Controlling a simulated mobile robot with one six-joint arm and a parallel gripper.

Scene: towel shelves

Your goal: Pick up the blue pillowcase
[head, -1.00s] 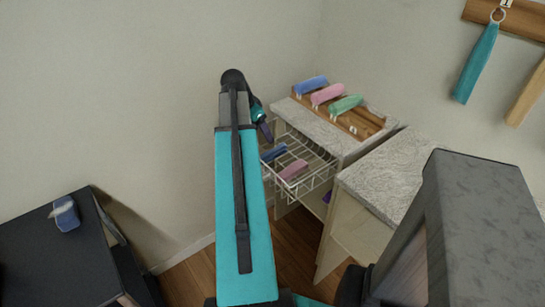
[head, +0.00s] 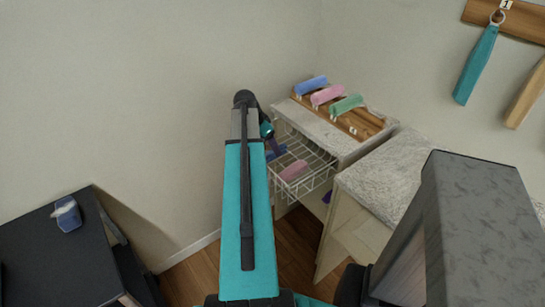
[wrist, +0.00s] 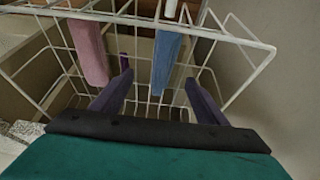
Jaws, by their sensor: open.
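A blue folded cloth, which looks like the blue pillowcase (head: 280,153), lies in the white wire basket (head: 318,181) under the countertop, partly hidden behind my gripper (head: 277,148). In the wrist view the blue cloth (wrist: 166,62) hangs lengthwise ahead, between the lines of my two dark purple fingers. My gripper (wrist: 157,80) is open, with nothing visibly held. It is at the basket, and I cannot tell whether its fingertips touch the cloth. A pink cloth (head: 294,170) lies beside the blue one; it also shows left of it in the wrist view (wrist: 90,52).
Blue (head: 311,85), pink (head: 327,95) and green (head: 347,104) rolls lie on a wooden board (head: 365,124) above the basket. Basket wires (wrist: 235,38) surround the fingers. A wall stands close behind. A blue-and-white item (head: 67,215) sits on a dark cabinet (head: 35,250).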

